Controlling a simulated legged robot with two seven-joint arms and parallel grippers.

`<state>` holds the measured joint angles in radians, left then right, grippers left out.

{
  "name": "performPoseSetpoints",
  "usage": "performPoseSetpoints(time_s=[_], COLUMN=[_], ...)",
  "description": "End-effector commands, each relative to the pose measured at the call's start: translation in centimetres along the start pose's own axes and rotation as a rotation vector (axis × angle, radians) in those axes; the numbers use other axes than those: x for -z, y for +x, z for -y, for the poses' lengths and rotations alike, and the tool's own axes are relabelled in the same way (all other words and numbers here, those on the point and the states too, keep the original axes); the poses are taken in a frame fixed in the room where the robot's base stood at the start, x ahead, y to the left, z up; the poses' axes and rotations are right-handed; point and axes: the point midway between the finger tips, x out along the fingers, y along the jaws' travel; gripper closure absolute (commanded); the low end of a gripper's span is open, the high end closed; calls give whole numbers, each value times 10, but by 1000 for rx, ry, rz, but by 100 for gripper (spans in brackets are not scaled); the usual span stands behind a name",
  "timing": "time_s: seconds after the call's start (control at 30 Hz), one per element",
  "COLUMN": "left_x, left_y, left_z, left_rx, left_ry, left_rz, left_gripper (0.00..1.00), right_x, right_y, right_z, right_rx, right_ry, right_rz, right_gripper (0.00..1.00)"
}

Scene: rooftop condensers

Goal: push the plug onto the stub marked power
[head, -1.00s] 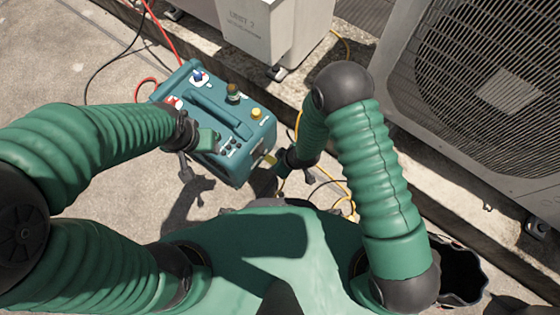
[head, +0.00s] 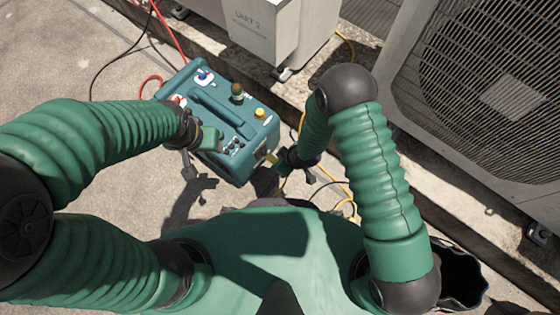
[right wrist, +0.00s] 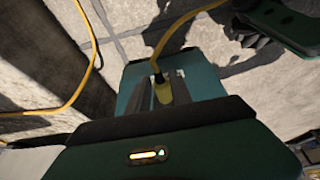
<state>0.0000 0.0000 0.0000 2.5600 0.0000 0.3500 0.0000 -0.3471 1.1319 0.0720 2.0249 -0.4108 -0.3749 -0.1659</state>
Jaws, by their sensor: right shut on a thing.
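The yellow plug (right wrist: 163,92) sits between the fingers of my right gripper (right wrist: 161,88), which is shut on it. Its yellow cable (right wrist: 168,30) runs up and right in the right wrist view. In the head view my right gripper (head: 273,160) is at the lower right side of the teal unit (head: 232,165). The plug is close to the unit's side; I cannot tell whether they touch. The teal side also shows in the right wrist view (right wrist: 205,82). The stub marked power cannot be made out. My left gripper (head: 192,160) is at the unit's left side, its jaws unclear.
Condenser units (head: 480,90) stand behind and right. A dark open bag (head: 462,278) is at lower right.

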Motion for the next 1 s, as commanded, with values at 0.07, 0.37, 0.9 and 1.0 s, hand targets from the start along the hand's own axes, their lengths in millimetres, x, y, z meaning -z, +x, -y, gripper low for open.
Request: performPoseSetpoints(time_s=[0.07, 0.37, 0.9, 1.0], left_x=[0, 0, 0, 0], left_y=[0, 0, 0, -1], left_z=[0, 0, 0, 0], left_rx=[0, 0, 0, 0], left_ry=[0, 0, 0, 0], left_rz=[0, 0, 0, 0], left_gripper=[48, 48, 48, 48], right_x=[0, 1, 7, 8], right_y=[0, 0, 3, 3], right_z=[0, 0, 0, 0], right_rx=[0, 0, 0, 0], right_ry=[0, 0, 0, 0], right_rz=[-1, -1, -1, -1], right_gripper=[100, 100, 100, 100])
